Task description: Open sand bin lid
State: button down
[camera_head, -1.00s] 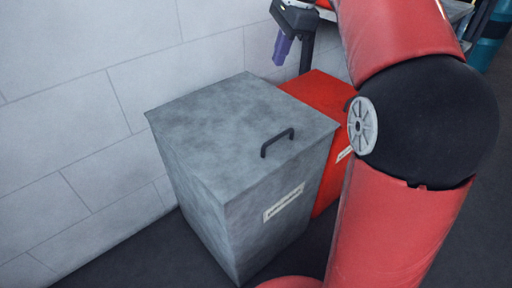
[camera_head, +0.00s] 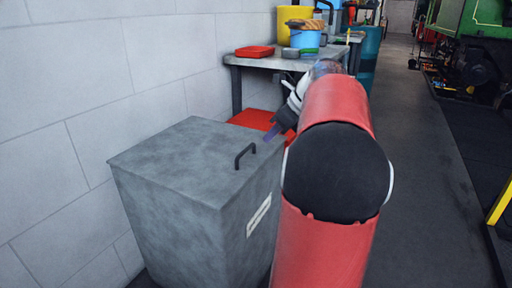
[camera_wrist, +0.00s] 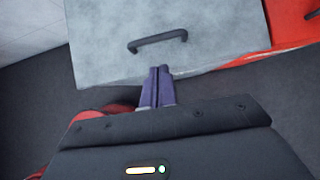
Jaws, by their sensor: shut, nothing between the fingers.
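A grey metal bin (camera_head: 215,225) stands against the wall, and its flat lid (camera_head: 185,155) is down. A dark bar handle (camera_head: 245,154) sits near the lid's front edge, and a pale label (camera_head: 258,214) is on the front face. My gripper (camera_head: 269,134) has purple fingers and is beside the handle, to its right in the head view. In the wrist view my gripper (camera_wrist: 157,70) is shut and empty, its tips just short of the handle (camera_wrist: 158,40), with a gap between. The bin label's writing is too small to read.
A red bin (camera_head: 252,119) stands behind the grey one. A workbench (camera_head: 285,62) with a red tray (camera_head: 254,51), a yellow bucket (camera_head: 294,27) and a blue bucket (camera_head: 304,39) is beyond. Open floor lies to the right, with a green vehicle (camera_head: 476,30) far right.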

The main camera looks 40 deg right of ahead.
aim_at(246, 160)
jog(key=b+x, duration=0.2)
jog(key=x, duration=0.6)
jog(key=shift+w+a+f, duration=0.1)
jog(key=shift+w+f, duration=0.15)
jog(key=shift+r, duration=0.1)
